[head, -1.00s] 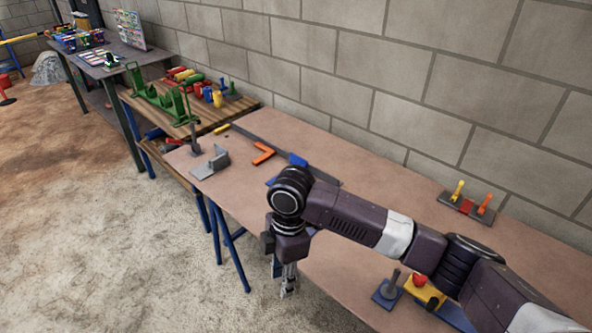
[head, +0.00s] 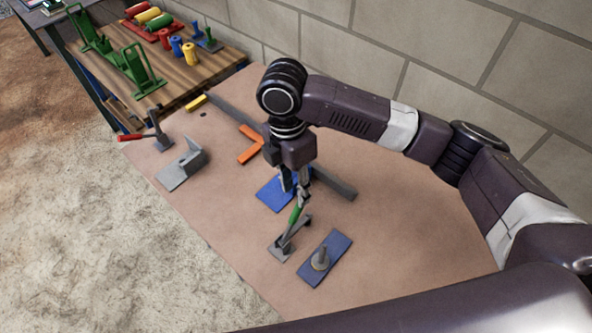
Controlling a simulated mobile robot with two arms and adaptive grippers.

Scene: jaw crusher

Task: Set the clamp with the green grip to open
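The clamp with the green grip (head: 295,214) stands on the pinkish-brown table. Its grey metal base (head: 280,247) is at the table's front part, and its handle slants up to the right. My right gripper (head: 303,196) points down at the upper end of the green grip, overlapping it in the picture. Its fingers are small and partly dark against the blue plate, so I cannot tell whether they are closed on the grip. My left gripper is out of view.
A blue plate with a grey post (head: 320,259) lies right of the clamp. A blue block (head: 274,194) and a long grey bar (head: 335,184) lie behind it. A red-gripped clamp (head: 157,135), a grey bracket (head: 184,168) and an orange angle (head: 250,146) stand farther left.

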